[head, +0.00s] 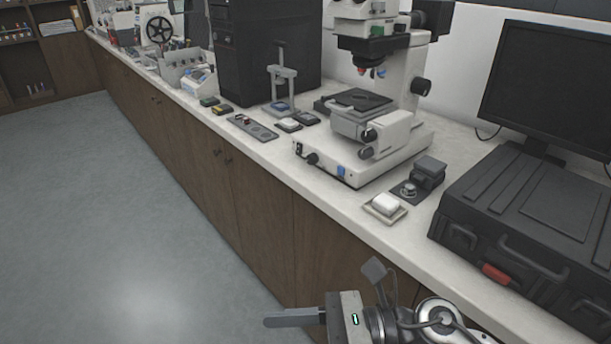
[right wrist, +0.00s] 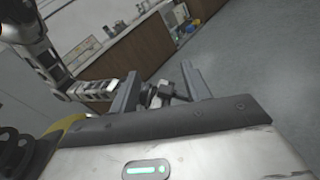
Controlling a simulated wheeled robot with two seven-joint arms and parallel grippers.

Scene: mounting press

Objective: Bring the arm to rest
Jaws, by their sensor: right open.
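My right gripper (head: 270,320) is at the bottom of the head view, low in front of the bench and apart from it. It points left over the floor. In the right wrist view its two grey fingers (right wrist: 161,88) stand apart, with no held object visible between them. Dark shapes show behind the gap but are too small to make out. A jointed arm part of mine is at the left of that view. My left gripper cannot be made out in either view.
The white bench top (head: 275,155) holds a microscope (head: 375,100), a small grey press-like stand (head: 283,85), a white block in a dish (head: 385,205), a black case (head: 530,215) and a monitor (head: 550,85). Open grey floor (head: 120,220) lies left of the bench.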

